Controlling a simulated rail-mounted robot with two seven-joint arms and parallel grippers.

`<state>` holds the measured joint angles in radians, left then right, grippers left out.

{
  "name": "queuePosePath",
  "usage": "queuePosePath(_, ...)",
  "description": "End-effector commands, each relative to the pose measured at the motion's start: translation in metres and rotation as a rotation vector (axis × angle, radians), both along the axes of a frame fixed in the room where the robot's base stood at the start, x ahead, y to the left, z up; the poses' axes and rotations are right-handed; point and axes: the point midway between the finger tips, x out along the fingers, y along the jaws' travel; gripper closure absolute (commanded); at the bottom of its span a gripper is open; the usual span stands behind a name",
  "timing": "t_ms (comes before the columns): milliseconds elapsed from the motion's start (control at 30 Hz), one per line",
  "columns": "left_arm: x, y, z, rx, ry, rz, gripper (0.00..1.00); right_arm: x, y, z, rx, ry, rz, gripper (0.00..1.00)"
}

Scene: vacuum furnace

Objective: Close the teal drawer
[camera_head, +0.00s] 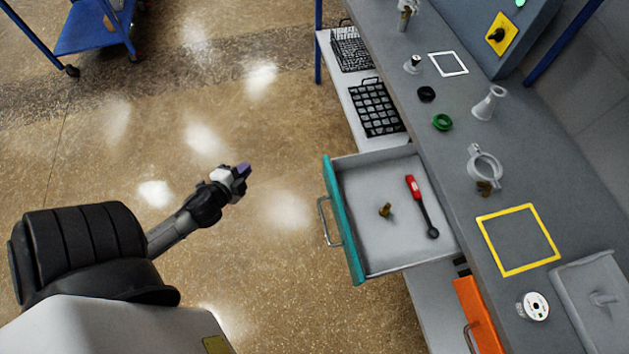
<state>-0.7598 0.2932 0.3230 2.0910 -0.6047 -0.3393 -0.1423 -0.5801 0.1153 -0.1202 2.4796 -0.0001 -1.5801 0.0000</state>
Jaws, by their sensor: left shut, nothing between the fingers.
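The teal drawer (345,222) is pulled out from under the grey workbench, with its teal front facing left and a metal handle (325,222) on it. Inside it lie a red-and-black tool (420,205) and a small brass fitting (385,210). My left gripper (243,171) is shut and empty. It hangs over open floor to the left of the drawer front, apart from the handle. My right gripper is not in view.
The workbench (455,150) runs along the right with fittings, a green ring (442,122) and a yellow square outline (518,239) on top. An orange drawer (475,310) sits below right. Black wire baskets (377,108) stand on a lower shelf. The floor left of the drawer is clear.

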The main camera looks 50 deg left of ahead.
Motion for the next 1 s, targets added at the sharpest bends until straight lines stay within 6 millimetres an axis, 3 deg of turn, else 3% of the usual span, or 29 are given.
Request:
queuePosePath(200,0.015,-0.047,0.014,0.17,-0.131,-0.421,1.0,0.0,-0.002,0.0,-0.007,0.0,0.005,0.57)
queuePosePath(500,0.006,-0.11,0.032,0.278,-0.289,-0.822,1.0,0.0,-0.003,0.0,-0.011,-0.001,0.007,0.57)
queuePosePath(733,0.006,-0.125,0.038,0.313,-0.339,-0.908,1.0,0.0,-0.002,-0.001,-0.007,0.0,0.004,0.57)
queuePosePath(1000,0.043,-0.141,0.038,0.321,-0.34,-0.907,1.0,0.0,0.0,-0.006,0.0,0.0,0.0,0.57)
